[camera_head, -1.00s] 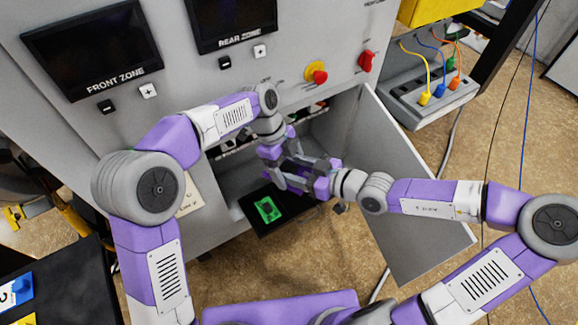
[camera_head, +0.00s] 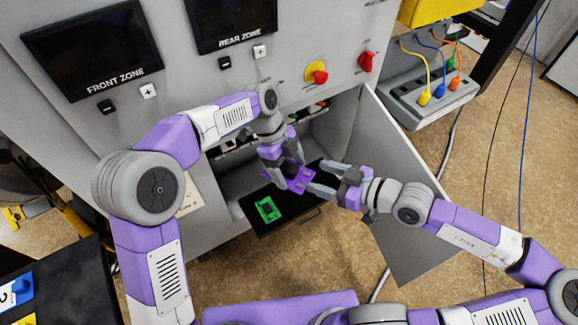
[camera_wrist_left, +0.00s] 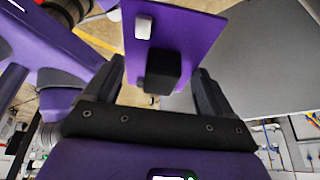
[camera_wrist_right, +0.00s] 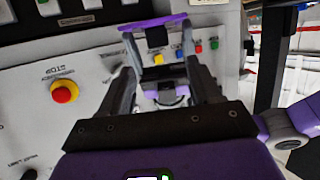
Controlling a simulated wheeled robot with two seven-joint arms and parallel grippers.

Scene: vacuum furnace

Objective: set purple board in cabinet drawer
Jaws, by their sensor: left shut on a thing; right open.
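The purple board (camera_head: 299,182) is in my left gripper (camera_head: 288,180), just above the pulled-out black cabinet drawer. The left wrist view shows its purple face (camera_wrist_left: 188,40) with a black block and a white part, between the fingers. My right gripper (camera_head: 328,180) is open, to the right of the board; in the right wrist view the board's edge (camera_wrist_right: 153,23) lies beyond its fingertips. Whether they touch it cannot be told. The drawer (camera_head: 283,217) holds a green piece (camera_head: 268,209) on its left side; its right part is partly hidden by my grippers.
The open cabinet door (camera_head: 405,185) stands to the right of the drawer. The furnace panel above carries screens, a red knob (camera_head: 320,77) and a red switch (camera_head: 366,61). A socket box (camera_head: 428,92) with coloured plugs is at upper right.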

